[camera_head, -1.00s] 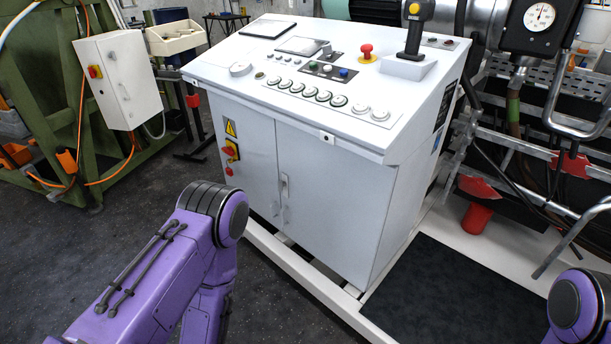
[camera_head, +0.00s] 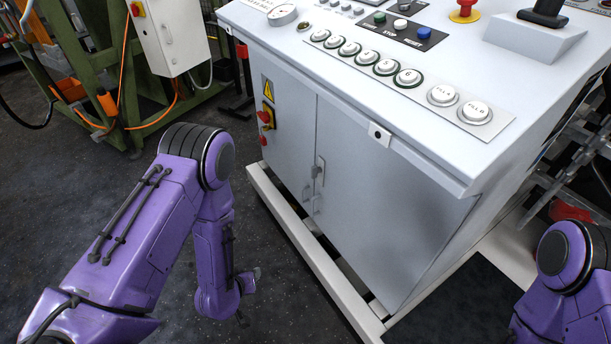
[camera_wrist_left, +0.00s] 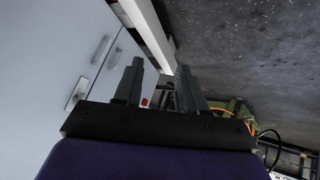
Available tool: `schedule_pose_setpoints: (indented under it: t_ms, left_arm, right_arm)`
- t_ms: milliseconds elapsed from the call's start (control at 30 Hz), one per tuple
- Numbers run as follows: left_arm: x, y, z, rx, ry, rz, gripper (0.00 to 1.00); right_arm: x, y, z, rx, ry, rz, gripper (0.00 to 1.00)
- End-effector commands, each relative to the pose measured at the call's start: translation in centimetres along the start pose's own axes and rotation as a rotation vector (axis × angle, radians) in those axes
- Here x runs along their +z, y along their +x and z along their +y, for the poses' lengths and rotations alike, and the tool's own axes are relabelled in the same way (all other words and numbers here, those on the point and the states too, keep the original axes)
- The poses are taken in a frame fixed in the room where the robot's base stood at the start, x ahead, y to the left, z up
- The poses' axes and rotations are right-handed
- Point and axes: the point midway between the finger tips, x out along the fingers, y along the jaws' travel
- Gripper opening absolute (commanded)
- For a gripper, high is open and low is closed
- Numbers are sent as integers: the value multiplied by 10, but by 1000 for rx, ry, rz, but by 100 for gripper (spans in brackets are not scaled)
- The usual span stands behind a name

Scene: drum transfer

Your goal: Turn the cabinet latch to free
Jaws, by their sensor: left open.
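The cabinet (camera_head: 375,190) stands in front of me with two grey doors. In the left wrist view, two handles show on the doors, one nearer (camera_wrist_left: 76,94) and one farther (camera_wrist_left: 101,48). My left gripper (camera_wrist_left: 159,82) is open and empty, to the right of both handles in that view and apart from them. In the head view my left arm hangs left of the cabinet. My right gripper is out of view; only part of that arm shows.
A pale base rail (camera_head: 318,260) runs along the cabinet's foot. A red switch on a yellow plate (camera_head: 267,117) is on the left door. The sloped console (camera_head: 400,130) overhangs the doors. A green frame (camera_head: 90,90) stands at the left. Dark floor (camera_head: 275,300) is clear between.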

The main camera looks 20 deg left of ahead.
Motion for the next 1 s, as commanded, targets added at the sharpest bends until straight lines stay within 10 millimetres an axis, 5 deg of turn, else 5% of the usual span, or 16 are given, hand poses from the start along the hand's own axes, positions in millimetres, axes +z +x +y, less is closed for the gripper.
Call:
schedule_pose_setpoints:
  t_ms: [33,100,200,300,433,667,1000]
  left_arm:
    - [-17,75,15,132,25,118,40]
    - [-69,125,48,323,94,267,40]
    - [-140,161,85,557,238,453,40]
    - [-193,169,109,723,403,585,40]
    - [-231,162,125,839,574,673,40]
    - [-251,158,144,886,661,699,40]
    - [-268,192,206,885,660,697,40]
  right_arm:
    - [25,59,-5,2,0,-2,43]
    - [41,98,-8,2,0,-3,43]
    - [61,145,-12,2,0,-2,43]
    - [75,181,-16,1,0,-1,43]
    - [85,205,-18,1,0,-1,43]
    - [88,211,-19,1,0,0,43]
    - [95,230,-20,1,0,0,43]
